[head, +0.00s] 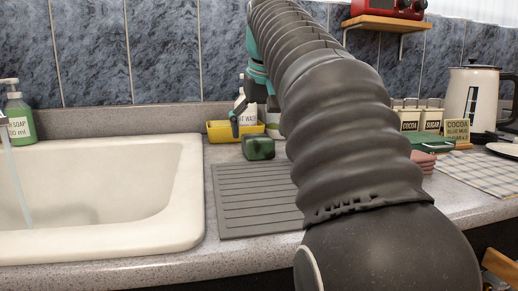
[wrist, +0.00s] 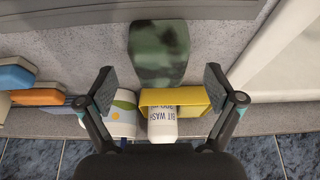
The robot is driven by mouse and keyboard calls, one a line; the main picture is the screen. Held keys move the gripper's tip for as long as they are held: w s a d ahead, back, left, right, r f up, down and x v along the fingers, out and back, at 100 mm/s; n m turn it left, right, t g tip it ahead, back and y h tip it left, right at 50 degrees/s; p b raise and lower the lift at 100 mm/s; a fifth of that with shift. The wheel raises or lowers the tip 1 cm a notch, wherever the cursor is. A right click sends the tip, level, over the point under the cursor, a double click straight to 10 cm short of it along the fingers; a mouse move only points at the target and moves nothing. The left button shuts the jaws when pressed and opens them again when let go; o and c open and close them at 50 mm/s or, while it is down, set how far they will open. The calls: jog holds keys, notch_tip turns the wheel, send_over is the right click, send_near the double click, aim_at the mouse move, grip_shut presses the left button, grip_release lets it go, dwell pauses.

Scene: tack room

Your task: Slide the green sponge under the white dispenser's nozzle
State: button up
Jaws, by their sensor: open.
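The dark green mottled sponge (head: 258,147) lies on the counter at the back edge of the ribbed drying mat. In the wrist view the sponge (wrist: 158,50) is just beyond my fingertips, its end by a yellow tray (wrist: 193,96). The white dispenser (head: 240,103), labelled "BIT WASH", stands by the yellow tray against the back wall, partly hidden by my gripper. Its label shows upside down in the wrist view (wrist: 162,124); its nozzle is not clear. My gripper (wrist: 160,82) is open and empty, its fingers spread either side of the tray and dispenser.
The sink (head: 110,200) with running water is left, with a green soap bottle (head: 20,118) behind it. The ribbed mat (head: 245,205) is clear in front. Orange (wrist: 38,97) and blue (wrist: 14,78) blocks and a patterned white container (wrist: 124,112) stand beside the tray.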

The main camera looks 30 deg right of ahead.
aim_at(259, 138)
jog(key=shift+b+x, duration=0.35)
jog(key=shift+x, duration=1.6)
jog(key=c, duration=0.9)
